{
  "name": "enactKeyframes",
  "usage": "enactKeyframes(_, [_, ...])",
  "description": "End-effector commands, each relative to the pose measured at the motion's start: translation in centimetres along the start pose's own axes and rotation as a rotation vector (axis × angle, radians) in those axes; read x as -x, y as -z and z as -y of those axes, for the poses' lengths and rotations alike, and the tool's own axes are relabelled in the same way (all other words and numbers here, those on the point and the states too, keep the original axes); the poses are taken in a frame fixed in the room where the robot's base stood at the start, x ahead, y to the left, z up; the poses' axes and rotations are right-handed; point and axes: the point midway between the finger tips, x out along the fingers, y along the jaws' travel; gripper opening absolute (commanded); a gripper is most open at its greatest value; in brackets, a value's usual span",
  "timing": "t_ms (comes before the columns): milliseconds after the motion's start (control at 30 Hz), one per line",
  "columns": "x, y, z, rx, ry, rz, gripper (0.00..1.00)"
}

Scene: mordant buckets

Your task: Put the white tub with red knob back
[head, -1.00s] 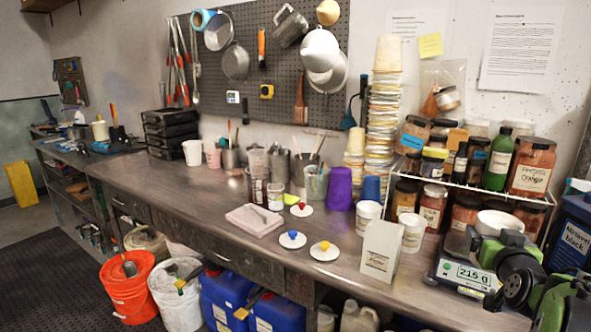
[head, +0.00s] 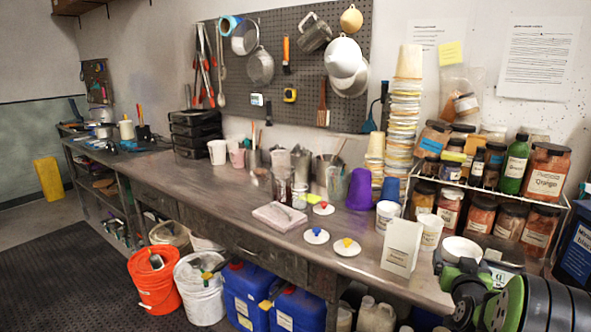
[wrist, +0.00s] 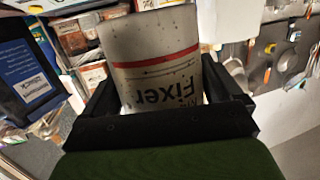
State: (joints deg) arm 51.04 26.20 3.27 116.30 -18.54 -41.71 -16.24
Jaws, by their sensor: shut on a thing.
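My gripper (head: 450,272) is shut on a white tub (head: 462,248), held near the scale at the right of the head view. In the wrist view the tub (wrist: 150,72) stands between the jaws, with a red stripe and an upside-down "Fixer" label. No lid or knob shows on it. A white lid with a red knob (head: 323,208) lies on the counter (head: 225,212). A blue-knobbed lid (head: 316,236) and a yellow-knobbed lid (head: 346,246) lie near it.
A paper carton (head: 400,248) and two white tubs (head: 387,214) (head: 430,232) stand left of my gripper. A wire rack (head: 565,207) with jars is behind it. A purple cup (head: 359,188) stands farther back. The counter's left stretch has free room.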

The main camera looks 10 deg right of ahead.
Motion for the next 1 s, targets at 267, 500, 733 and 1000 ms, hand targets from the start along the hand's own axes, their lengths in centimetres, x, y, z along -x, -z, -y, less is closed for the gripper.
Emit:
enactKeyframes(267, [-1.3,-6.2,9.0,0.013,0.084,0.007,0.46])
enactKeyframes(500, [0.1,-10.8,15.7,0.026,0.168,0.004,0.46])
enactKeyframes(733, [2.0,-13.6,19.7,0.03,0.233,0.002,0.46])
enactKeyframes(1000, [5.5,-16.6,24.8,0.053,0.342,0.004,0.46])
